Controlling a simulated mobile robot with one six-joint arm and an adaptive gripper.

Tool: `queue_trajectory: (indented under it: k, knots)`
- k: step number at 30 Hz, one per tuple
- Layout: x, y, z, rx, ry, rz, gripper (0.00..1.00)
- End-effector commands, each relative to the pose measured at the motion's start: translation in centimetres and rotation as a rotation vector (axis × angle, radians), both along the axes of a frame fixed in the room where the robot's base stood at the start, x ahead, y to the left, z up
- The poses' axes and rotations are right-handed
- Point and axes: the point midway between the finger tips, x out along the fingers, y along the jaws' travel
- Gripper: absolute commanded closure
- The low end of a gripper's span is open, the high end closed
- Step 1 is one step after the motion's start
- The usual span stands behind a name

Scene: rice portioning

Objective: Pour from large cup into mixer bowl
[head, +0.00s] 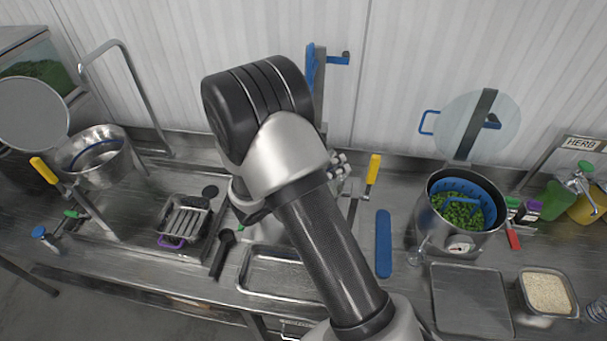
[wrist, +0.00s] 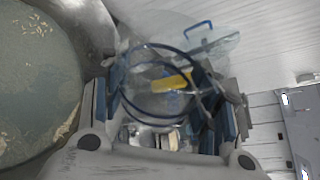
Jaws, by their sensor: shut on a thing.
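A clear cup with a dark blue rim (wrist: 145,85) sits between the blue-padded fingers of my gripper (wrist: 163,92) in the wrist view. My gripper is shut on it, and the wrist view looks through its clear wall. Whether anything is in it, I cannot tell. In the head view my arm covers the cup and most of the gripper. A steel bowl (head: 78,172) stands at the left of the counter, apart from my arm. I cannot tell for sure that it is the mixer bowl. A large round greenish surface (wrist: 38,85) with pale patches fills the wrist view's left side.
A steel pot (head: 432,228) with a blue basket of green pieces stands right of my arm. A rack (head: 186,218) and a tall tap (head: 135,85) are left.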

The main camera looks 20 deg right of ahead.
Motion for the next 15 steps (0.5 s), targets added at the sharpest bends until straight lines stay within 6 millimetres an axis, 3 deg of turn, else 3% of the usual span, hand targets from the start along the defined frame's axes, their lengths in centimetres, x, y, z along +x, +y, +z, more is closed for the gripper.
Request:
queue_trajectory:
  k: [2,10,15]
  knots:
    - [-0.1,0.0,-1.4,0.052,-0.075,0.001,0.77]
    - [-1.4,-0.9,0.0,0.202,-0.307,0.000,0.77]
    - [-2.0,-1.3,-0.8,0.265,-0.402,0.000,0.77]
